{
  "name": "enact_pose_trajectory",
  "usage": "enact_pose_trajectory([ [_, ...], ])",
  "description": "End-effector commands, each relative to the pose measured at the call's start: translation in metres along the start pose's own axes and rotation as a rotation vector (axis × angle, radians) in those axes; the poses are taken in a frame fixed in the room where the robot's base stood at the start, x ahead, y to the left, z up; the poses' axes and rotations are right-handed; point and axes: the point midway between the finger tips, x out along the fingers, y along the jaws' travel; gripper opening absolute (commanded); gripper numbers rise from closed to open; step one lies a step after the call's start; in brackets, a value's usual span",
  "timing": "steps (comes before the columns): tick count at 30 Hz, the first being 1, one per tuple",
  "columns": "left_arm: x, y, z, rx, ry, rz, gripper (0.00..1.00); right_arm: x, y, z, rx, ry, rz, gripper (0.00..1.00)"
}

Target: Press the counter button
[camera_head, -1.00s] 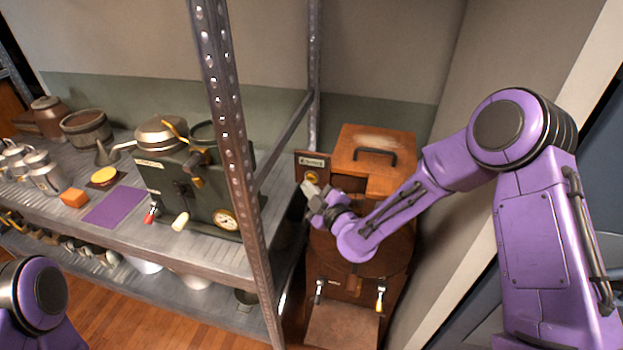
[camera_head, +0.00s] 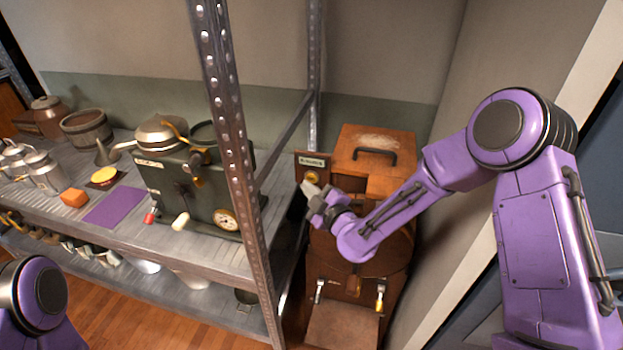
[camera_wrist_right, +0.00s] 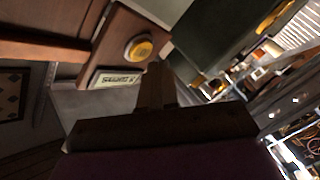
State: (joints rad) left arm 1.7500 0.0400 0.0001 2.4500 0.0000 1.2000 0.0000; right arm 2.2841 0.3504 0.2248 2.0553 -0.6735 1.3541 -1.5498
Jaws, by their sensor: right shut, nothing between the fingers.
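The counter button (camera_head: 312,177) is a round yellow knob on a small wooden panel with a pale label plate, at the upper left of the brown wooden cabinet. My right gripper (camera_head: 309,190) is shut and empty, with its tips just below and in front of the button in the head view. In the right wrist view the button (camera_wrist_right: 140,48) shows clear of the dark gripper fingers (camera_wrist_right: 158,72), a little to their upper left. I cannot tell if they touch the panel. My left gripper is out of view; only part of my left arm shows at lower left.
A perforated metal shelf post (camera_head: 232,150) stands just left of the cabinet (camera_head: 345,290). The shelf (camera_head: 60,205) holds a green machine (camera_head: 185,190), a purple mat (camera_head: 115,207) and metal pots. A wall is close on the right.

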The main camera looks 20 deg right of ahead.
Motion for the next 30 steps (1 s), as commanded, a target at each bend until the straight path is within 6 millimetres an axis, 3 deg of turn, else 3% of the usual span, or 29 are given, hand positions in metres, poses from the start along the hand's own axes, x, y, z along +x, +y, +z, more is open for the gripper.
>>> enact_pose_trajectory([
  [30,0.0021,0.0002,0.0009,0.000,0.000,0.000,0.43,0.0061,0.0043,0.0042,-0.001,0.000,0.001,0.00],
])
